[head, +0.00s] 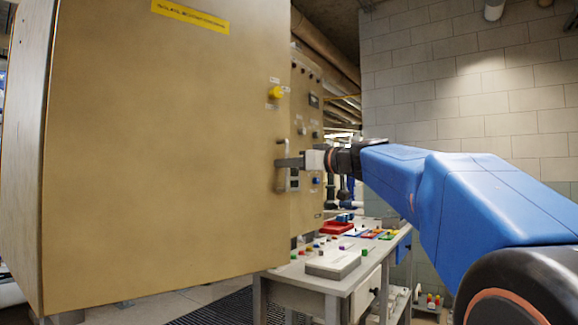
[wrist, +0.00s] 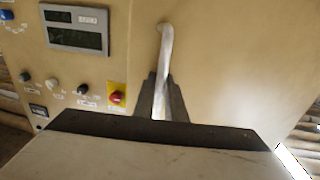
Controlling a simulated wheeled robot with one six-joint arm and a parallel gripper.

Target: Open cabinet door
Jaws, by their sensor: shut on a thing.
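The tan cabinet door (head: 150,160) fills the left of the head view, with a yellow label at its top. Its pale vertical handle (head: 283,146) is by the right edge. My gripper (head: 285,163) reaches in from the right and is shut on the handle. In the wrist view, the handle (wrist: 166,45) comes down between the dark fingers of my gripper (wrist: 160,97). Its lower part is hidden by the gripper body. I cannot tell whether the door stands slightly ajar.
A yellow knob (head: 276,92) sits above the handle. Behind is another control panel (head: 307,130). A grey workbench (head: 345,285) with small coloured parts and a red tray (head: 336,227) stands below my arm. A block wall (head: 470,90) closes the right side.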

